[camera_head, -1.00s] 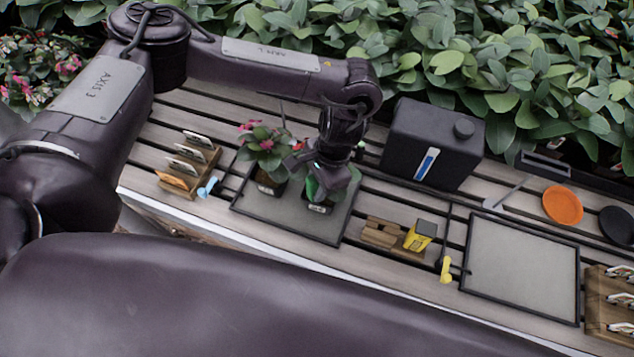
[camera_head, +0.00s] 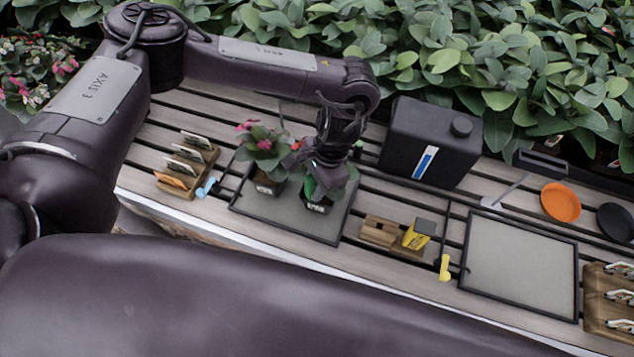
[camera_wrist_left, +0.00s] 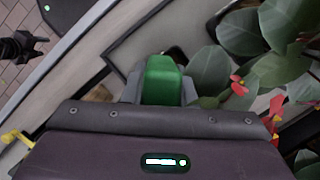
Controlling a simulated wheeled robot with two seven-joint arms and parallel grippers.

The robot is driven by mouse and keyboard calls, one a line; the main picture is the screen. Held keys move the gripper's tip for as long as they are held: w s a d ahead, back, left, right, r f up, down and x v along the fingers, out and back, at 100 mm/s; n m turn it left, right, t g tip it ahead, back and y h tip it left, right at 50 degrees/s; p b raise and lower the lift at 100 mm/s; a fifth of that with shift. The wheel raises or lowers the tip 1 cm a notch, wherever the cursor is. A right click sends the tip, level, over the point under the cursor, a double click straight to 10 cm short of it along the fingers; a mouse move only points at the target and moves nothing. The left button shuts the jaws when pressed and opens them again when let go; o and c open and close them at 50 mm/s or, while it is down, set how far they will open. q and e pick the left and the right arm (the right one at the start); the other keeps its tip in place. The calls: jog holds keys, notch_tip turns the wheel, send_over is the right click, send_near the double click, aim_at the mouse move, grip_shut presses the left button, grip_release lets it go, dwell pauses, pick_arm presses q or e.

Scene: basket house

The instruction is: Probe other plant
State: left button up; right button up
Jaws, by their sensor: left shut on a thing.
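My left gripper (camera_head: 318,181) is low over the left tray and shut on a green-handled probe (camera_wrist_left: 160,80). The probe's green also shows in the head view (camera_head: 309,188); its tip is hidden. The gripper is at a leafy plant in a small dark pot (camera_head: 318,207) with a white label, and covers part of its leaves. Just left of it stands a pink-flowered plant (camera_head: 262,150) in another dark pot. Whether the probe touches soil cannot be seen. A dark part (camera_wrist_left: 20,45) at the wrist view's upper left may be my right gripper; its jaws are unclear.
The pots stand on a framed grey tray (camera_head: 285,218). A black canister (camera_head: 425,140) stands right of the gripper. A wooden block with a yellow box (camera_head: 419,236) lies in front. The right tray (camera_head: 520,265) is bare. A wooden seed-packet rack (camera_head: 182,187) stands left.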

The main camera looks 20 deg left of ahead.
dwell(0.4)
pick_arm(q)
jog(key=o, duration=1.1)
jog(key=v, duration=0.7)
jog(key=shift+d+r, duration=0.1)
jog(key=shift+r, duration=0.25)
